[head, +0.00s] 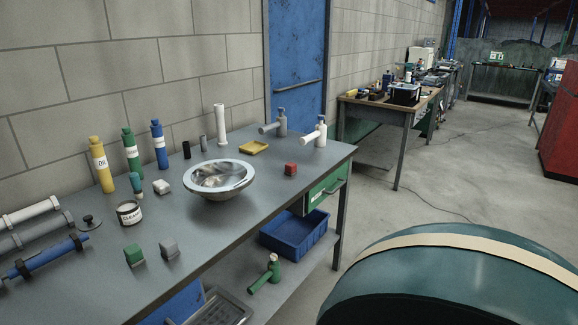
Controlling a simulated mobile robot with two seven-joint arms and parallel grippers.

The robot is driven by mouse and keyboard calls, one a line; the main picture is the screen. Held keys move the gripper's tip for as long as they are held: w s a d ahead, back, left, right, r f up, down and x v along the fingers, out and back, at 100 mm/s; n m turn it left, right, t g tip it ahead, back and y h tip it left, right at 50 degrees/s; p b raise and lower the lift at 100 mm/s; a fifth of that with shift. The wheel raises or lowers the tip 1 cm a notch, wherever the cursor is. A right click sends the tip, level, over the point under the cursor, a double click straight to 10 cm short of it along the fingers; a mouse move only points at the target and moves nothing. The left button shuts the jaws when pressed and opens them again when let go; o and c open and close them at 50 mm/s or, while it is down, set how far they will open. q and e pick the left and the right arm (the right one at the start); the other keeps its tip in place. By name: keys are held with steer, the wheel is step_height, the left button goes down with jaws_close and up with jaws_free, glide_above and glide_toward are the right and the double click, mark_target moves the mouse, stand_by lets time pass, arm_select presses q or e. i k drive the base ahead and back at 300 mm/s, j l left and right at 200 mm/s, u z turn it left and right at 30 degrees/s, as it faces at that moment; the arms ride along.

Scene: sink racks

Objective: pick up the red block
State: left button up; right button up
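The red block (291,169) sits on the grey workbench (217,226), near its right end and front edge. It stands to the right of a round metal basin (218,178) and apart from it. The block's top and front are in clear sight. Neither of my grippers shows in the head view.
Green (134,255) and grey (169,248) blocks lie at the front left, with bottles (102,166) behind. A blue crate (294,234) is on the lower shelf. Open floor lies right of the bench.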

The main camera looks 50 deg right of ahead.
mark_target(290, 167)
steer(key=i+l, duration=0.1)
steer(key=l, duration=0.35)
steer(key=i+l, duration=0.15)
steer(key=l, duration=0.3)
steer(key=i+l, duration=0.1)
steer(key=l, duration=0.35)
steer(key=i+l, duration=0.15)
steer(key=l, duration=0.35)
steer(key=i+l, duration=0.1)
steer(key=l, duration=0.35)
steer(key=i+l, duration=0.15)
steer(key=l, duration=0.3)
steer(key=i+l, duration=0.1)
steer(key=l, duration=0.35)
steer(key=k+z, duration=0.1)
steer(key=z, duration=0.25)
steer(key=k+z, duration=0.1)
steer(key=z, duration=0.2)
steer(key=k+z, duration=0.1)
steer(key=z, duration=0.25)
steer(key=i+l, duration=0.1)
steer(key=l, duration=0.35)
